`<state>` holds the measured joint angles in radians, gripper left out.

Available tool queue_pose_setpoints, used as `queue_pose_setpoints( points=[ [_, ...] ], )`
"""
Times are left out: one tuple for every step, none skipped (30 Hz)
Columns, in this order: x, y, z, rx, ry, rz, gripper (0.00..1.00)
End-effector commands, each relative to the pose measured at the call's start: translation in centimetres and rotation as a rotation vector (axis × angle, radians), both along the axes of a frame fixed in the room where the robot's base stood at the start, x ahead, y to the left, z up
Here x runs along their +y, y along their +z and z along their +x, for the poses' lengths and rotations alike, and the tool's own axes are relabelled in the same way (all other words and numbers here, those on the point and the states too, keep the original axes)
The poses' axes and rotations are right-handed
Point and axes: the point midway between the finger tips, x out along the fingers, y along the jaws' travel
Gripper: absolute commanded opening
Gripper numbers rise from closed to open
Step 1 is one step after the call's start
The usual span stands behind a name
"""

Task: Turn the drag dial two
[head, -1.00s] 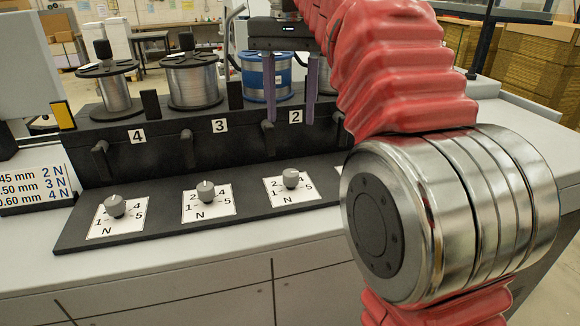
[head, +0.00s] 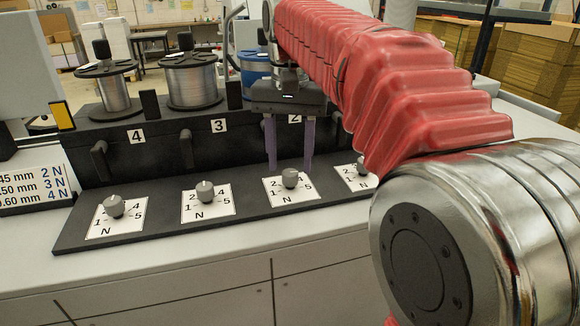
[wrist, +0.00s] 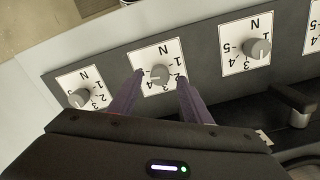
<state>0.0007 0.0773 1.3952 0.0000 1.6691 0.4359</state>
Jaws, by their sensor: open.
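Drag dial two (head: 290,178) is a small grey knob on a white card marked N and numbers, below the label 2 (head: 295,119). In the wrist view the dial (wrist: 158,73) shows between the two fingertips. My gripper (head: 290,167) points down with its purple fingers spread, one on each side of the dial and slightly behind it in the head view. The wrist view also shows my gripper (wrist: 161,79) open and empty. I cannot tell whether a finger touches the knob or card, or exactly where the dial's pointer stands.
Dial three (head: 205,191) and dial four (head: 115,207) lie to the left on the black base plate (head: 150,230). Another dial (head: 361,168) is close on the right. Wire spools (head: 192,82) and black pegs (head: 186,140) stand behind. A settings sign (head: 30,188) is at far left.

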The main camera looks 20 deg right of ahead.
Motion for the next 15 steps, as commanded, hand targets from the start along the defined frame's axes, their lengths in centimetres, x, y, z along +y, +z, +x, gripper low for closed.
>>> queue_pose_setpoints(
  points=[
    [0.0, -0.7, 0.0, 0.001, 0.000, 0.000, 0.44],
    [0.0, -1.0, 0.0, 0.001, 0.000, 0.000, 0.44],
    [0.0, -1.4, 0.0, 0.002, 0.000, 0.000, 0.44],
    [0.0, -1.7, 0.0, 0.001, 0.000, 0.000, 0.44],
    [0.0, -1.9, 0.0, 0.000, 0.000, 0.000, 0.44],
    [0.0, -2.1, 0.0, 0.001, 0.000, 0.000, 0.44],
    [0.0, -2.2, 0.0, 0.001, 0.000, 0.000, 0.44],
    [0.0, -2.3, 0.0, 0.001, 0.000, 0.000, 0.44],
    [0.0, -2.4, 0.0, 0.001, 0.001, 0.000, 0.44],
    [0.0, -2.5, 0.0, 0.000, 0.001, 0.000, 0.44],
    [0.0, -2.5, 0.0, 0.000, 0.001, 0.000, 0.44],
    [0.0, -2.5, 0.0, 0.000, 0.001, 0.000, 0.44],
    [0.0, -2.5, 0.0, 0.000, 0.001, 0.000, 0.44],
    [0.0, -2.5, 0.0, 0.000, 0.001, 0.000, 0.44],
    [0.0, -2.5, 0.0, 0.000, 0.001, 0.000, 0.44]
  ],
)
